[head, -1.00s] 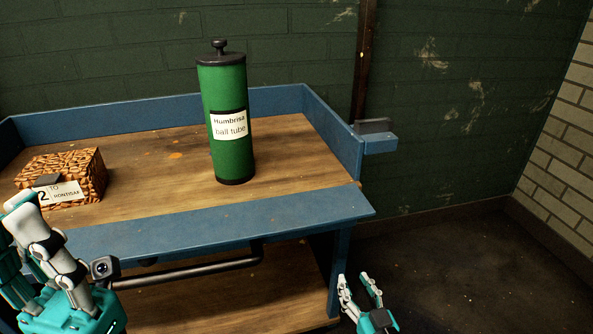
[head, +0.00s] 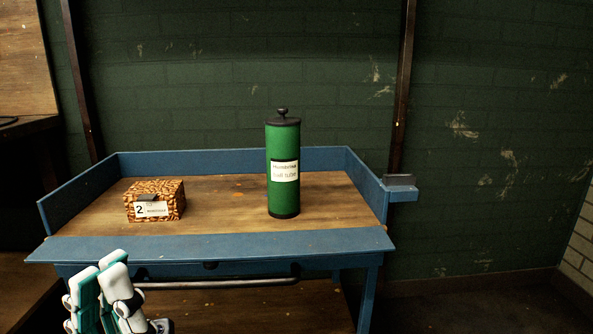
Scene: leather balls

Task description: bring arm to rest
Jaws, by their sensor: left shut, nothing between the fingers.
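My left gripper (head: 108,266) shows at the lower left, below and in front of the cart's front edge. Its fingers point up and are shut with nothing between them. It is apart from everything on the cart. My right gripper is out of the picture. A green ball tube (head: 283,196) with a black lid and knob stands upright on the wooden top of the blue cart (head: 220,246). A brown patterned box (head: 171,188) with a label reading 2 sits to its left.
The cart has raised blue walls at the back and sides, and a handle bar (head: 220,283) below its front edge. A small bracket (head: 402,190) sticks out at its right. A wooden piece of furniture (head: 25,150) stands at the left. The floor right of the cart is clear.

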